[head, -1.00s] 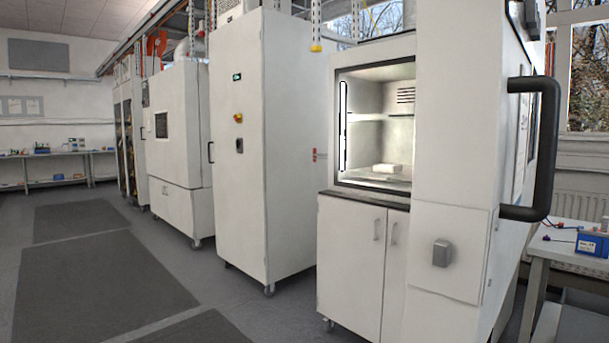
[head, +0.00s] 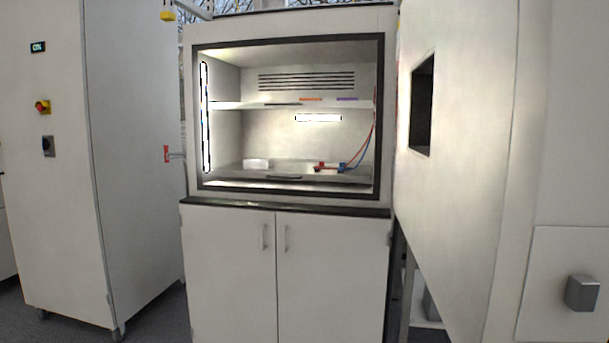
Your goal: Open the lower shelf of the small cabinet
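The small cabinet (head: 230,255) stands in the middle of the head view. Its upper chamber is open at the front and lit inside. The chamber has an upper shelf (head: 240,106) and a lower shelf (head: 235,175). The lower shelf has a dark handle-like strip (head: 284,178) at its front edge and looks pushed in. A white block (head: 256,164) and red and blue connectors with cables (head: 342,167) are on the lower shelf. Neither of my grippers shows in the head view.
Two shut lower doors with handles (head: 264,237) sit under the chamber. A tall white cabinet (head: 60,170) stands at the left. Little floor shows.

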